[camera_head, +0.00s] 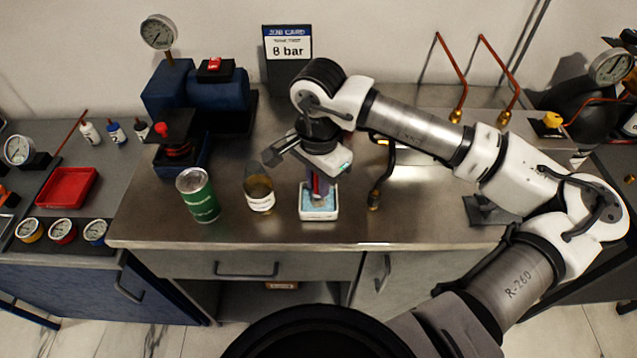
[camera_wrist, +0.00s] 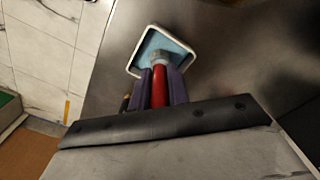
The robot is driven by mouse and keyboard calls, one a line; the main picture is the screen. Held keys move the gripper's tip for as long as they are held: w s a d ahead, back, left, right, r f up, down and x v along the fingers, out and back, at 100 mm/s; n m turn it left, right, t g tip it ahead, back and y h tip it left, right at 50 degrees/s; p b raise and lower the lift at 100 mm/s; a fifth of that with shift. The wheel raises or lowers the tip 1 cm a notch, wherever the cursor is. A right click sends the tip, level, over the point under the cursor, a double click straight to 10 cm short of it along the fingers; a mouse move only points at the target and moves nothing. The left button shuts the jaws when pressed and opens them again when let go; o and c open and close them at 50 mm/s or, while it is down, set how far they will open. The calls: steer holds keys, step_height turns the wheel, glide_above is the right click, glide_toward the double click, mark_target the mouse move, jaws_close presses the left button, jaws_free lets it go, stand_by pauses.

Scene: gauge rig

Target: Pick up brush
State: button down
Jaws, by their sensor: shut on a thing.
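The brush (camera_wrist: 159,88) has a red handle and a pale grey end. My gripper (camera_wrist: 159,76) is shut on the red handle, with a purple finger on each side of it. In the head view my gripper (camera_head: 318,186) points down over a small white tray (camera_head: 319,216) with a light blue inside. The tray also shows in the wrist view (camera_wrist: 133,56), and the brush's grey end lies over its blue part. I cannot tell whether that end touches the tray. The upper handle is hidden by my gripper.
A jar (camera_head: 259,190) with a white label and a green can (camera_head: 198,195) stand left of the tray. A dark hooked hose or tool (camera_head: 377,180) is to its right. A blue pump (camera_head: 205,100) stands behind left. The steel bench front (camera_head: 300,238) is clear.

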step_height(320, 180, up, 20)
steer(key=b, duration=0.3)
stand_by(2.3)
